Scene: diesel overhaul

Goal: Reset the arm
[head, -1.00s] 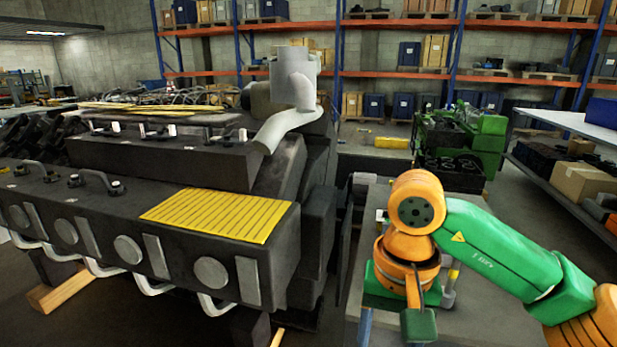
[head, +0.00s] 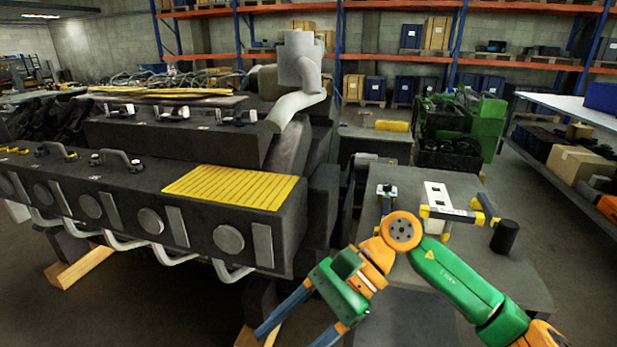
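My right arm (head: 455,280), green and orange, comes in from the lower right and reaches left across the front of the grey bench. Its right gripper (head: 291,337) hangs low in front of the bench's left side, pointing down and left. Its two blue-tipped fingers are spread apart, with nothing seen between them; the lower tip is at the picture's bottom edge. My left gripper is not in view.
The big dark engine (head: 120,215) with a yellow ribbed plate (head: 233,187) fills the left. The grey bench (head: 535,275) carries a white block with yellow-ended parts (head: 437,197), a black cylinder (head: 505,237) and a small device (head: 386,191). A shelf (head: 570,108) stands right.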

